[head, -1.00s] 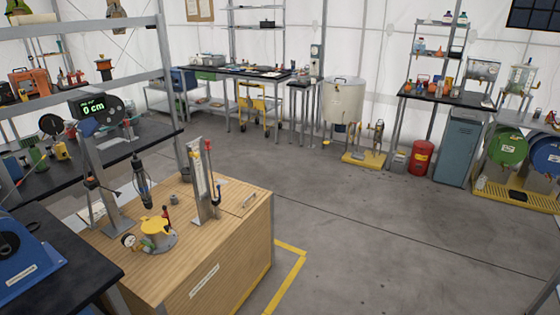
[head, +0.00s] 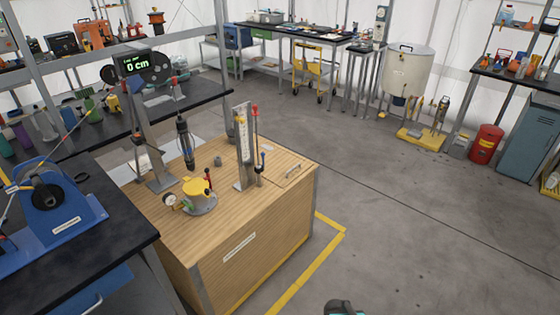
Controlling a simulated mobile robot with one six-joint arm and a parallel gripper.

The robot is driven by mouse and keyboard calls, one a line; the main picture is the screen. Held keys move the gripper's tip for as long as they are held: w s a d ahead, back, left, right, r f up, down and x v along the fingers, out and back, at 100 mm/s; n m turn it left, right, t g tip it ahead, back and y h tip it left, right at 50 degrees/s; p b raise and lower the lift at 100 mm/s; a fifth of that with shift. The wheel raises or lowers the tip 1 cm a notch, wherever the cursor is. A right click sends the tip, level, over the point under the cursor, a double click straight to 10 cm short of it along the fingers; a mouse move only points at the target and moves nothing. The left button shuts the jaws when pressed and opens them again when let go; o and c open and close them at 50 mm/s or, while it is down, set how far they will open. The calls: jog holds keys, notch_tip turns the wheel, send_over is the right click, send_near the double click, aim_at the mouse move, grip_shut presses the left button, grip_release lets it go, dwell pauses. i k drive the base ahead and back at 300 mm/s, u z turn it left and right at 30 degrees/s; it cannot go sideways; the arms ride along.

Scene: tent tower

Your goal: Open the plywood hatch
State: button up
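The plywood hatch (head: 284,180) is a panel set into the right part of the top of a wooden box (head: 262,242). A small grey bar handle (head: 293,170) is fixed on it. The hatch lies flat and shut in the box top. A dark rounded part with a teal edge, which looks like part of my arm, shows at the bottom edge of the head view. My gripper's fingers are not in view.
A metal stand with a gauge column (head: 243,145) rises just left of the hatch. A yellow-topped flange (head: 198,192) and a hanging probe (head: 185,140) are further left. A blue winch (head: 55,205) stands on the left bench. The floor right of the box (head: 410,225) is clear.

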aim_at(282, 167)
jog(key=u, duration=0.7)
jog(key=i, duration=0.85)
jog(key=u, duration=0.45)
